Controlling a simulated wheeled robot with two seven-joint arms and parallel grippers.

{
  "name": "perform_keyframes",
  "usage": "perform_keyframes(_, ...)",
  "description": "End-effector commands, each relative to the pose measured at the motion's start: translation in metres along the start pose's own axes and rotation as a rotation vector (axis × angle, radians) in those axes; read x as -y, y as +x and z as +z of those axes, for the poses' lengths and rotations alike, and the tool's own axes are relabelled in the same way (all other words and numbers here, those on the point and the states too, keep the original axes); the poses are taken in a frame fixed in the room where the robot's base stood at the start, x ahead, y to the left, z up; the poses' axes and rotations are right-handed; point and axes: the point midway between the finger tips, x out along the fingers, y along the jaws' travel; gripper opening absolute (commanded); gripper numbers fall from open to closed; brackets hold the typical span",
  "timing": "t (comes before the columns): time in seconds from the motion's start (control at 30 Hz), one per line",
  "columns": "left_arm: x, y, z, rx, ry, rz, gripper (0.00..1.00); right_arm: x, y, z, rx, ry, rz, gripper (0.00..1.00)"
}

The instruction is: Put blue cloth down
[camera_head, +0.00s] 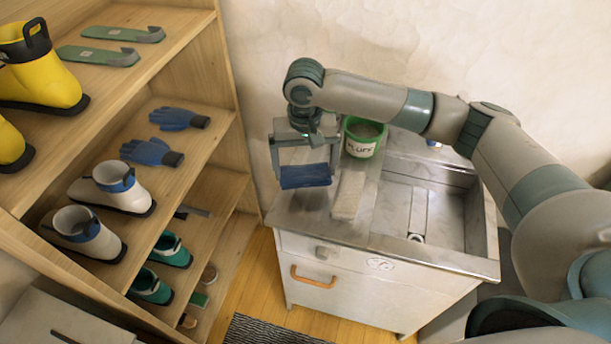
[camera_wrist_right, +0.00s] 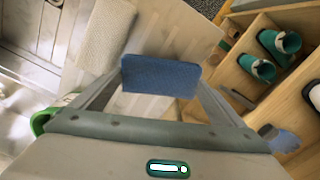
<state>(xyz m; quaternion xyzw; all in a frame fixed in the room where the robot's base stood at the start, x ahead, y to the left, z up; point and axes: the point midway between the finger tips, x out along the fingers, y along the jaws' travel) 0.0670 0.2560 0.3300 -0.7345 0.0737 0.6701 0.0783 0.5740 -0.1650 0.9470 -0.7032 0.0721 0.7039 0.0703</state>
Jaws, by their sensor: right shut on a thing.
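The blue cloth (camera_head: 306,176) is a folded, flat rectangle between the fingers of my right gripper (camera_head: 305,165) in the head view. My right gripper is shut on it, over the left end of the grey bench top (camera_head: 375,239). In the right wrist view the blue cloth (camera_wrist_right: 160,76) spans the gap between the two fingers. I cannot tell whether its underside touches the bench top. My left gripper is not in view.
A pale block or cloth (camera_head: 348,194) lies just right of the blue cloth. Behind it stands a green tub (camera_head: 363,138). A sink basin (camera_head: 440,208) fills the bench's right side. A wooden shelf (camera_head: 228,120) with boots and gloves stands left.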

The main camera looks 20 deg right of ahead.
Motion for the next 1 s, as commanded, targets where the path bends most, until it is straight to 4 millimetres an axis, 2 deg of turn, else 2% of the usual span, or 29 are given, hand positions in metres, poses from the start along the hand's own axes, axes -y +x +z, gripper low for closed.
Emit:
perform_keyframes(0.4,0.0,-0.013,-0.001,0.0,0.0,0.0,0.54,-0.001,0.038,0.0,0.001,0.001,0.001,0.71)
perform_keyframes(0.8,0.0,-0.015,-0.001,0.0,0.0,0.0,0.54,-0.001,0.042,0.001,0.001,0.0,0.001,0.71)
perform_keyframes(0.83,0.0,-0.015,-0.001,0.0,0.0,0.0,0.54,-0.001,0.042,0.001,0.0,0.0,0.001,0.98)
perform_keyframes(1.0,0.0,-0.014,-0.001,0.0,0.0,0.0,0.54,-0.001,0.042,0.0,0.0,0.0,0.001,1.0)
